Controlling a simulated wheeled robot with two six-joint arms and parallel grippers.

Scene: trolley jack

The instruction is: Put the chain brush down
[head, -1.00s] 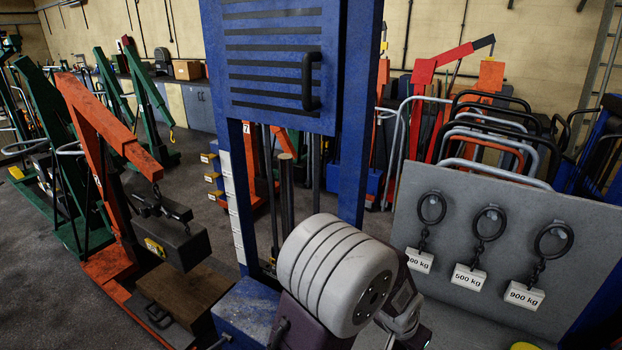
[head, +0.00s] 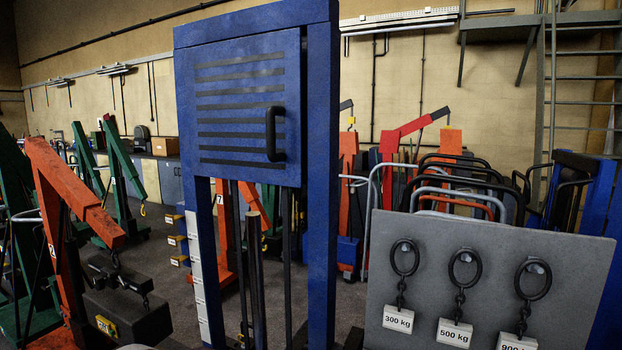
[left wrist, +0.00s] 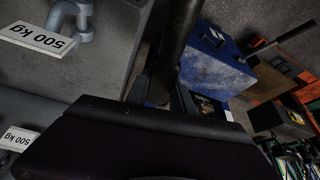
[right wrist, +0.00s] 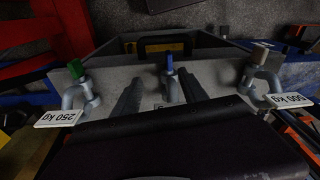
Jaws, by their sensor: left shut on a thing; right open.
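My left gripper (left wrist: 165,95) shows in the left wrist view, shut around a thick dark rod (left wrist: 180,40) that runs up out of the picture. The rod may be the chain brush's handle; no bristles show, so I cannot tell. Beyond the rod is a blue block (left wrist: 215,60). My right gripper (right wrist: 160,95) is open and empty in the right wrist view, above a grey surface with shackles. Neither gripper shows in the head view.
A blue press frame (head: 320,180) stands in the middle. A grey board (head: 440,235) with rings and weight tags is at right. An orange crane (head: 75,190) is at left. Shackles with pins, one blue (right wrist: 170,65), stand below my right gripper, near a black tray (right wrist: 205,42).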

